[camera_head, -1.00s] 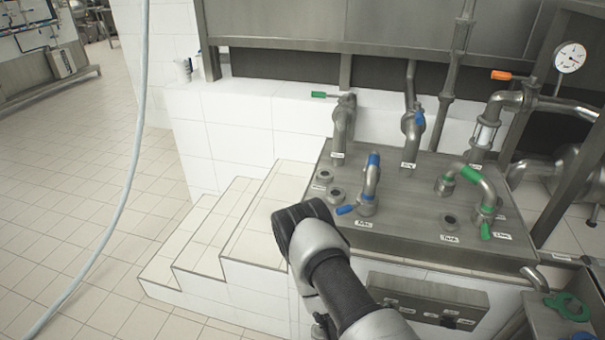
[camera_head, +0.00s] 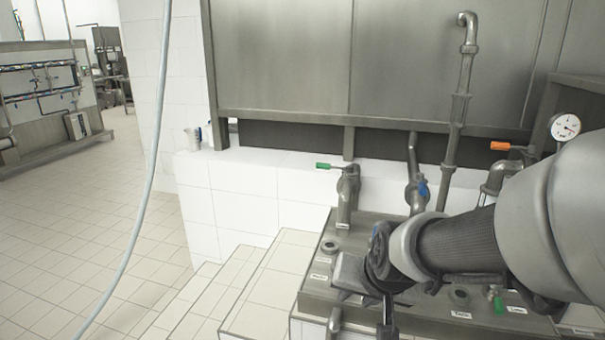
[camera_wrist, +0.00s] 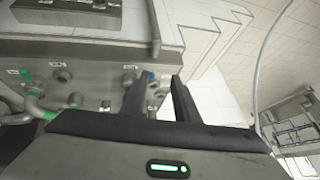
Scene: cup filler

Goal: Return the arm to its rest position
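My arm reaches in from the right of the head view, large and close to the camera. My gripper (camera_head: 372,292) is over the left front part of the steel valve panel (camera_head: 320,291) and hides much of it. In the wrist view my gripper (camera_wrist: 158,90) shows two dark fingers spread apart with nothing held between them. The panel (camera_wrist: 95,92) lies behind the fingers there, with a blue-marked fitting (camera_wrist: 151,77) seen between them. Whether the fingers touch anything is not clear, but they look clear of the panel.
A green-handled valve (camera_head: 347,187) and a blue-marked valve (camera_head: 418,190) stand at the panel's back. An orange handle (camera_head: 500,146) and a gauge (camera_head: 565,127) are at the right. White tiled steps (camera_head: 262,295) lie left. A hose (camera_head: 150,190) hangs left; the floor beyond is open.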

